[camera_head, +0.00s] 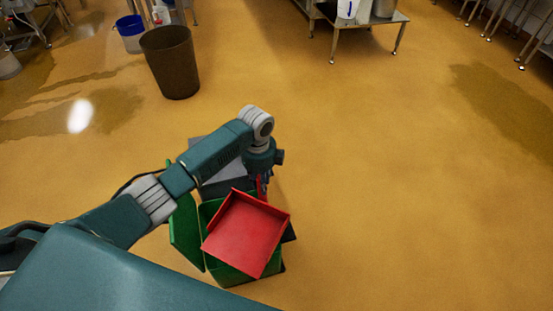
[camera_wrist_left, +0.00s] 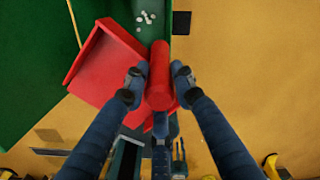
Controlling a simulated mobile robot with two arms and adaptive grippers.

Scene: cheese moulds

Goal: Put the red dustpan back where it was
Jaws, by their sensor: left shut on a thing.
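The red dustpan (camera_head: 245,235) is over the green bin (camera_head: 228,275) in the head view, its pan tilted and covering much of the bin's opening. In the left wrist view the red pan (camera_wrist_left: 105,70) lies to the left of its red handle (camera_wrist_left: 159,65). My left gripper (camera_wrist_left: 159,80) is shut on that handle, one finger on each side. In the head view the gripper is mostly hidden behind the wrist and the dustpan. Small white pieces (camera_wrist_left: 146,18) show inside the green bin in the wrist view. My right gripper is not in view.
A green panel (camera_head: 184,232), perhaps an open lid, stands at the bin's left. A grey surface (camera_head: 222,178) lies behind the bin, partly under my arm. A brown bin (camera_head: 170,65), a blue bucket (camera_head: 130,35) and a metal table (camera_head: 365,21) stand farther back. The floor at right is clear.

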